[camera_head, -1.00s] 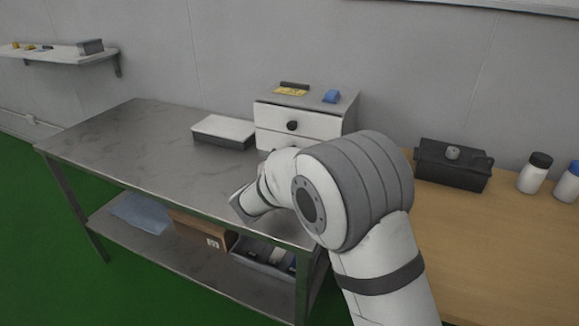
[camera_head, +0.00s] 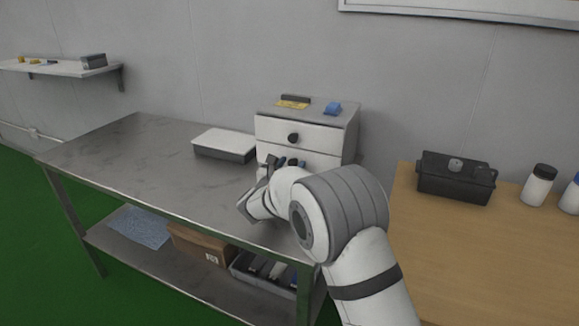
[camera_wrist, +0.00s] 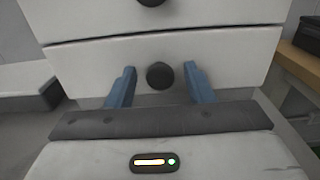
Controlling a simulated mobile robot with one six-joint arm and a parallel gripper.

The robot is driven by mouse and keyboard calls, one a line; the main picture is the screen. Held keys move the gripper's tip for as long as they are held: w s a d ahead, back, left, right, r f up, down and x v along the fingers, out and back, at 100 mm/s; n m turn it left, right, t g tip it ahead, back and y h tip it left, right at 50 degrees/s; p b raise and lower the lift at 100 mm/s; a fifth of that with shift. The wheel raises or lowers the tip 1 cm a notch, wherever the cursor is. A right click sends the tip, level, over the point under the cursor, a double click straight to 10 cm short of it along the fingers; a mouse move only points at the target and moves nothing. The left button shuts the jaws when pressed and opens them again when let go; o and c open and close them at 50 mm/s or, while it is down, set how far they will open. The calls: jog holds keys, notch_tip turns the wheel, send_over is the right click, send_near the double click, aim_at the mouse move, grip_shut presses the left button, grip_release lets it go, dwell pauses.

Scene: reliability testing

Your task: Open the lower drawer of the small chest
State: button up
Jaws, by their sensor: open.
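The small chest (camera_head: 350,137) stands at the back right of the metal table, with white drawer fronts and dark round knobs. Its upper drawer (camera_head: 274,133) looks shut. The lower drawer (camera_wrist: 230,62) shows in the wrist view and also looks shut. Its dark knob (camera_wrist: 160,75) sits between my two blue fingers, with a gap on each side. My gripper (camera_wrist: 160,82) is open and faces the lower drawer front. In the head view my gripper (camera_head: 281,164) is in front of the lower drawer, and my arm hides part of that drawer.
A white-lidded box (camera_head: 224,143) lies left of the chest. A yellow item (camera_head: 292,104) and a blue item (camera_head: 333,108) lie on the chest top. A black toolbox (camera_head: 455,178) and bottles (camera_head: 539,185) stand on the wooden table. The metal table (camera_head: 130,160) is clear at left.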

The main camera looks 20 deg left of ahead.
jog(key=shift+c, duration=0.2)
grip_shut()
jog(key=s, duration=0.9)
jog(key=s+a, duration=0.1)
jog(key=s, duration=0.3)
jog(key=shift+s+a+b, duration=0.1)
jog(key=shift+s+b, duration=0.3)
jog(key=shift+s, duration=0.4)
jog(key=shift+o, duration=0.2)
grip_release()
